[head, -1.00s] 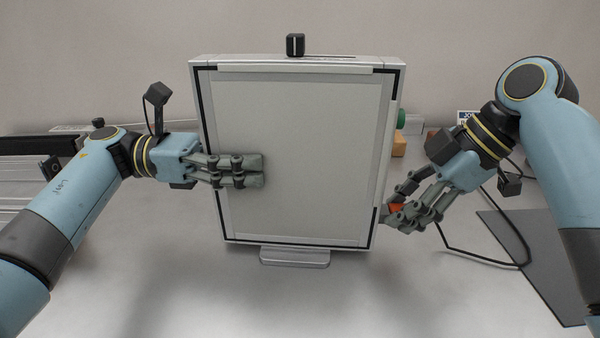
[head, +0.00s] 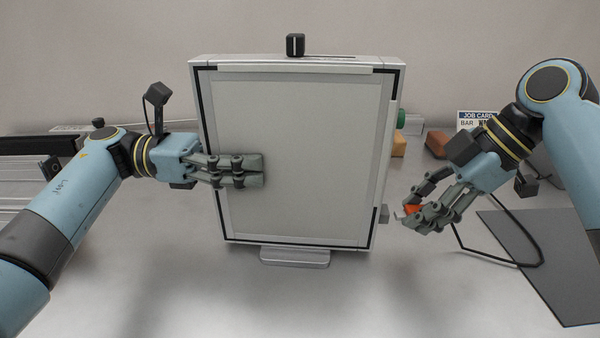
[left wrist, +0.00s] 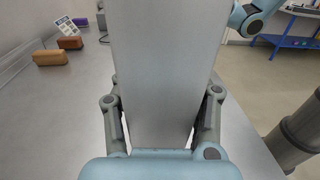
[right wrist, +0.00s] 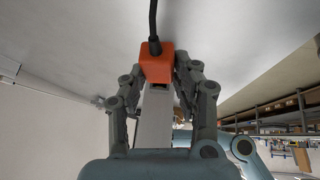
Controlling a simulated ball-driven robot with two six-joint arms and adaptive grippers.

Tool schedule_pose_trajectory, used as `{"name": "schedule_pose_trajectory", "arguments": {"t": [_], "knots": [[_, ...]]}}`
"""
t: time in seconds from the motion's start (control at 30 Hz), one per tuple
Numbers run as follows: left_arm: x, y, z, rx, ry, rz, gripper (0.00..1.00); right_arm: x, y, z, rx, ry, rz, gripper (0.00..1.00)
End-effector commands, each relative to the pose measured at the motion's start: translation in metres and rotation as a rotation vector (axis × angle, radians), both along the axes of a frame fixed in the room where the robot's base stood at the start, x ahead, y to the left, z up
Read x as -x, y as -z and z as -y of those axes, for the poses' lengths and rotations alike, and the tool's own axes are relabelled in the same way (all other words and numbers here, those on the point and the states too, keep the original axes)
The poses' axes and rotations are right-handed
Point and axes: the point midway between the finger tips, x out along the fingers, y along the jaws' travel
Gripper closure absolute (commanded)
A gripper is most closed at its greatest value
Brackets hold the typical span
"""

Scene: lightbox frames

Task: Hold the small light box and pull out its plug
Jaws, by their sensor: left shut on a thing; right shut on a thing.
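The light box (head: 300,150) stands upright on its foot, a pale panel in a silver and black frame. My left gripper (head: 262,170) is shut on its left part, one finger pair across the front; in the left wrist view the box (left wrist: 165,70) lies between the fingers. My right gripper (head: 412,218) is shut on the orange plug (head: 411,209), to the right of the box's lower right edge. A gap shows between the plug and the grey socket (head: 384,213) on that edge. In the right wrist view the plug (right wrist: 157,65) sits between the fingers, its black cord leading away.
The cord (head: 500,260) runs over a dark grey mat (head: 550,265) at the right. Behind the box's right side stand orange-brown blocks (head: 437,143), a green round thing (head: 400,118) and a job card (head: 478,117). The table in front is clear.

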Motion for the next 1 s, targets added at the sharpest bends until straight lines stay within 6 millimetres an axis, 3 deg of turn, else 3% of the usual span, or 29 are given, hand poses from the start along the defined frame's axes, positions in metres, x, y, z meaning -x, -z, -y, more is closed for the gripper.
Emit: {"name": "schedule_pose_trajectory", "arguments": {"t": [0.6,1.0], "knots": [[0.0,0.0,0.0,-0.001,0.0,-0.001,0.99,0.002,0.0,0.02,0.0,0.0,0.0,1.0],[0.0,0.0,0.0,-0.001,0.0,-0.001,0.99,0.002,0.0,0.022,0.0,0.0,0.0,1.0]]}}
